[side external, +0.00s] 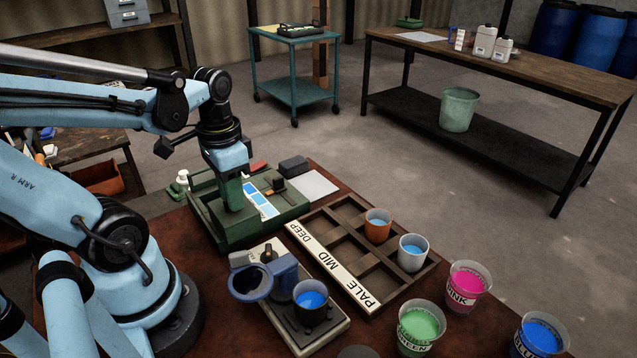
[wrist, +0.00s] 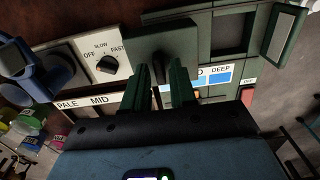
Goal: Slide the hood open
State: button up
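The hood shows in the wrist view as a dark green plate (wrist: 180,42) with a dark upright handle (wrist: 157,68). In the side view my gripper (side external: 234,202) points down over the green device (side external: 233,235). There the fingers hide the handle and much of the hood. The blue and white strip (side external: 260,199) shows beside the fingers.
A stirrer (side external: 293,318) with a blue cup holder stands in front of the device. A wooden rack (side external: 345,235) marked PALE, MID, DEEP holds two cups. Pink (side external: 467,287), green (side external: 418,328) and blue (side external: 540,338) pots stand at right. A pale square pad (side external: 314,184) lies behind.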

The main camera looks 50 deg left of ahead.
jog(key=shift+o, duration=0.7)
jog(key=shift+r, duration=0.1)
notch_tip(320, 180, up, 12)
dwell(0.3)
jog(key=w+d+f+t, duration=0.7)
jog(key=w+d+f, duration=0.1)
jog(key=w, duration=0.1)
jog(key=shift+w+d, duration=0.2)
jog(key=shift+d, duration=0.15)
